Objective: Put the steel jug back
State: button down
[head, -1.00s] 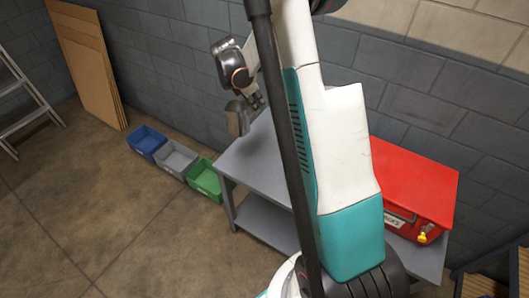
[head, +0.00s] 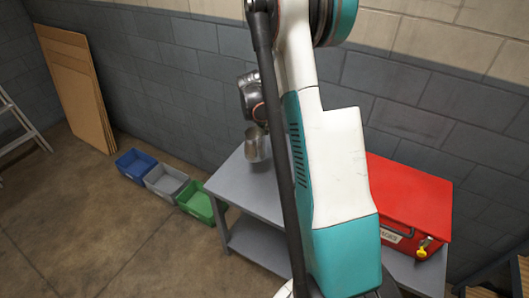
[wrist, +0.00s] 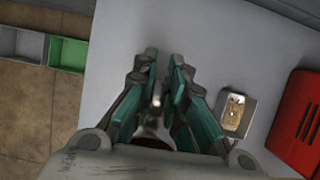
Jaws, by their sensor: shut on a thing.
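The steel jug (head: 259,149) hangs below my gripper (head: 257,127) in the head view, over the back left part of the grey table (head: 235,183). It looks close to upright. Whether its base touches the table I cannot tell. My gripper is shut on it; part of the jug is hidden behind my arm. In the wrist view my gripper (wrist: 164,68) points at the tabletop (wrist: 220,40), and only a little shiny metal of the jug (wrist: 152,124) shows between the fingers.
A small square metal container (wrist: 234,114) with tan contents stands on the table in the wrist view. A red box (head: 408,200) stands at the table's right. Blue (head: 135,165), grey (head: 170,182) and green (head: 201,205) bins line the wall. Tabletop left of the gripper is clear.

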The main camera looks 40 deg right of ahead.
aim_at(260, 132)
notch_tip(260, 132, down, 11)
jog(key=b, duration=0.3)
jog(key=shift+r+b, duration=0.1)
jog(key=shift+b, duration=0.2)
jog(key=shift+r, duration=0.1)
jog(key=c, duration=1.6)
grip_release()
jog(key=shift+c, duration=0.2)
jog(key=p+v, duration=0.4)
jog(key=v, duration=0.8)
